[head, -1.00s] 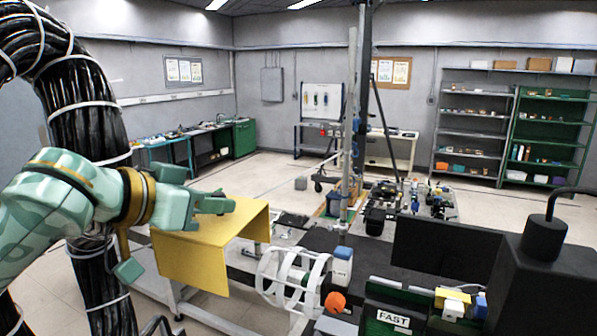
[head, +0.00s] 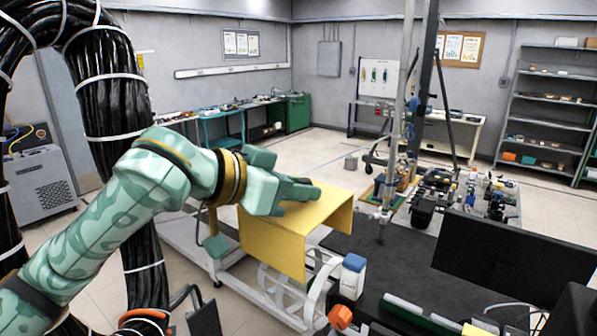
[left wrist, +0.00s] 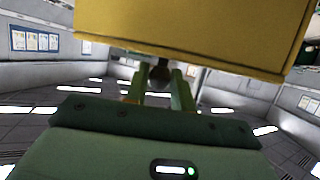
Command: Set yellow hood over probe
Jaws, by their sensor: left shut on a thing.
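The yellow hood (head: 275,243), a bent sheet with a flat top and a hanging side, is in my left gripper (head: 312,191). The gripper is shut on it at the top. In the left wrist view the hood (left wrist: 195,35) fills the upper part, in front of the fingers (left wrist: 160,88). My right gripper is not in view.
An orange ball (head: 340,316) and a white block with a blue top (head: 352,276) stand right of the cage. A dark bench top (head: 400,262) extends to the right, with a black panel (head: 490,262) upright on it. A thin vertical pole (head: 398,130) rises behind.

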